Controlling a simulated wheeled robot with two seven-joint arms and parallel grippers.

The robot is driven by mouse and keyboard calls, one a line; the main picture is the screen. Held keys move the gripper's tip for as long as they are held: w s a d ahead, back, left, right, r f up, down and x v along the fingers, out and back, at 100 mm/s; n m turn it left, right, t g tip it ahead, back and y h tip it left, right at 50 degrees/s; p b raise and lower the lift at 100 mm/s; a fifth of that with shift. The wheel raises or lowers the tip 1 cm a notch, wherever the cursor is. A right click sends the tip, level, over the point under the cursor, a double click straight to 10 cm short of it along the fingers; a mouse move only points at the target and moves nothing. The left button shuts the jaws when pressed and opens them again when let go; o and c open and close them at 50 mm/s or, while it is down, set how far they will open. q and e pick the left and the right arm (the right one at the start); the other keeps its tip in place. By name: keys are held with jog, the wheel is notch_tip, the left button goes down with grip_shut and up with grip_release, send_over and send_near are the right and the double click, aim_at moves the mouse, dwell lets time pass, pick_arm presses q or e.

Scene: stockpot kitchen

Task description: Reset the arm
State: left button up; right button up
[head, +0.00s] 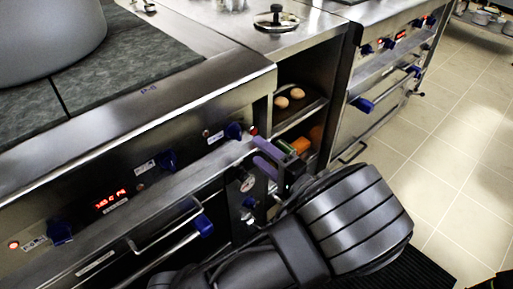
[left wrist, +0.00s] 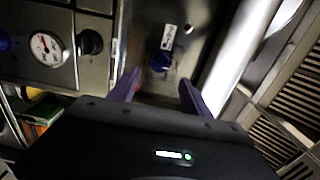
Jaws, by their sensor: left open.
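My left gripper (head: 267,160) has purple fingers. In the head view it is in front of the stove's front panel, near the right end by a blue knob (head: 234,131). In the left wrist view its two fingers (left wrist: 158,88) are apart with nothing between them, and a blue knob (left wrist: 160,62) shows just beyond. I cannot tell whether a finger touches the panel. My left arm (head: 340,222) comes across the lower part of the head view and hides part of the stove front. My right gripper is not in view.
A large pot (head: 45,35) stands on the dark cooktop (head: 130,55). An open shelf (head: 318,78) holds two egg-like items (head: 289,97). A lid with a black knob (head: 276,20) lies on the steel counter. Oven handles (head: 165,255) stick out in front. Tiled floor (head: 450,150) is clear at right.

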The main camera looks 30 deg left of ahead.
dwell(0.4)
pick_arm(q)
jog(key=s+a+f+m+g+h, duration=0.1)
jog(key=s+f+g+h, duration=0.15)
jog(key=f, duration=0.45)
jog(key=s+a+f+g+h, duration=0.1)
jog(key=s+a+f+g, duration=0.1)
jog(key=s+f, duration=0.3)
jog(key=s+d+f+g+h, duration=0.2)
jog(key=s+d+f+h, duration=0.3)
jog(key=s+f, duration=0.3)
jog(key=s+d+f+g+h, duration=0.3)
jog(key=s+d+f+h, duration=0.3)
jog(key=f, duration=0.4)
jog(key=s+d+f+n+h, duration=0.2)
jog(key=s+d+f+h, duration=0.15)
jog(key=d, duration=0.35)
jog(key=w+d+n+t+h, duration=0.3)
jog(key=w+d+n+t, duration=0.15)
jog(key=w+d, duration=0.2)
notch_tip(320, 180, up, 23)
jog(key=p, duration=2.3)
jog(key=shift+f+t, duration=0.2)
jog(key=shift+t, duration=0.1)
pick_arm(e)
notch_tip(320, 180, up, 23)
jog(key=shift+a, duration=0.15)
